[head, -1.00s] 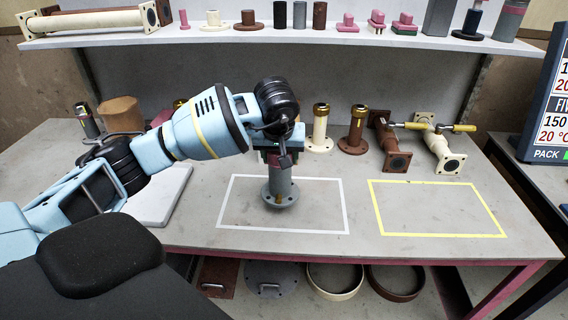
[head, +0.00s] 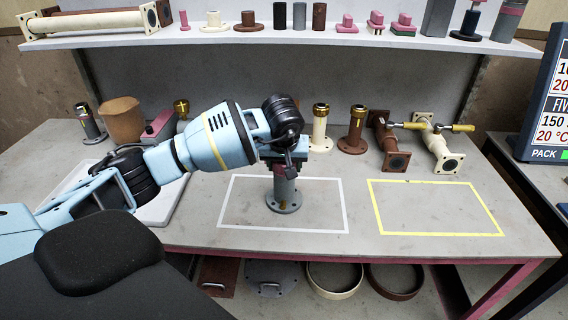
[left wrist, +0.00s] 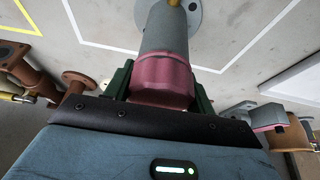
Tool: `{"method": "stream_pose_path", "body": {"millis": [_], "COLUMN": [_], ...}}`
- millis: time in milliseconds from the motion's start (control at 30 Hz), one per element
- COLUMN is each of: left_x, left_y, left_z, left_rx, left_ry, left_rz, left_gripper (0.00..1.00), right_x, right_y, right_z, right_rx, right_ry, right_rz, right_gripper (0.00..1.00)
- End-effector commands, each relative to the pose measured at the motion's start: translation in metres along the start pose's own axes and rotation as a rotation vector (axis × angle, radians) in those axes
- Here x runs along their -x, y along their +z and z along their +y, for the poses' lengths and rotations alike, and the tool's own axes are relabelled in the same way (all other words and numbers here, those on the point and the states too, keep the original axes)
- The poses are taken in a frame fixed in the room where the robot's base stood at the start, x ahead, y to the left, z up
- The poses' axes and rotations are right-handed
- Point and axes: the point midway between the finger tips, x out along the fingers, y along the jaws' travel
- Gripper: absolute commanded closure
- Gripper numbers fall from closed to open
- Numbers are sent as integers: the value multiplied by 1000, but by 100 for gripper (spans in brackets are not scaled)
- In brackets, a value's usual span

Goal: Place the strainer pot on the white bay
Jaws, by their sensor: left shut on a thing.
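The strainer pot (head: 284,188) is a grey upright cylinder with a round flange at its foot. In the left wrist view its body (left wrist: 168,30) is grey with a pink band at the gripped end. My left gripper (head: 284,155) is shut on its top from above, with green fingers on both sides of the pink part in the wrist view. The flange is inside the white bay (head: 343,205), a white outline on the bench, left of its middle line or near it. I cannot tell whether the flange touches the bench. My right gripper is not in view.
A yellow-outlined bay (head: 437,235) lies to the right, empty. Behind stand a cream pipe piece (head: 319,128), a brown one (head: 355,130) and valve pipes (head: 437,145). A white tray (head: 160,208) is at left. A shelf (head: 290,37) with parts runs above.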

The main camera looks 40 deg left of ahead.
Motion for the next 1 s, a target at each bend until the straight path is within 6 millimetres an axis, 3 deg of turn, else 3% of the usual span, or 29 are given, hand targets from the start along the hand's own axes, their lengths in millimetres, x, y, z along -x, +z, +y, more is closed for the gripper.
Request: {"method": "stream_pose_path", "body": {"millis": [267, 300, 467, 767, 1000], "left_x": [-2, -3, -2, -1, 26], "left_y": [0, 1, 1, 1, -2], "left_z": [0, 0, 0, 0, 0], "left_rx": [0, -1, 0, 0, -1], "left_ry": [1, -1, 0, 0, 2], "left_rz": [2, 0, 0, 0, 4], "left_gripper": [100, 44, 24, 24, 24], "right_x": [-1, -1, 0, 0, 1], "right_y": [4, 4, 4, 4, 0], "right_z": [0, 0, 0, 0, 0], "right_rx": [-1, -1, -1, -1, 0], "right_ry": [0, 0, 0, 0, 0], "right_rz": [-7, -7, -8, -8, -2], "right_gripper": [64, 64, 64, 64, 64]}}
